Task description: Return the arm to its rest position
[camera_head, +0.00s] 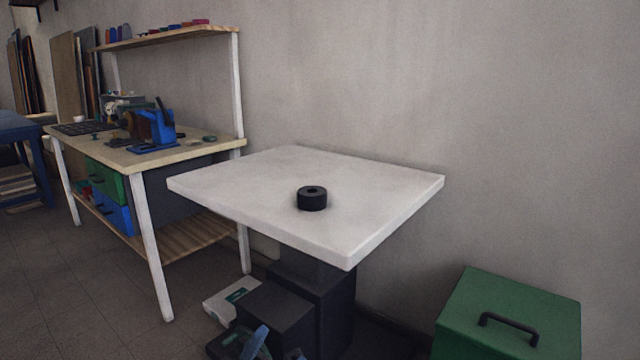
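No arm or gripper of mine can be made out in the head view. A black ring-shaped piece (312,198) with a hole in its top lies flat on the white square tabletop (250,180), a little front of its middle. Nothing touches the ring, and the rest of the tabletop is bare.
A wooden workbench (190,152) with a blue tool (152,130) and an upper shelf (170,36) stands at left. A green box (508,312) with a black handle is at lower right. Dark boxes (272,318) and a white box (230,297) sit below the tabletop. A wall is behind.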

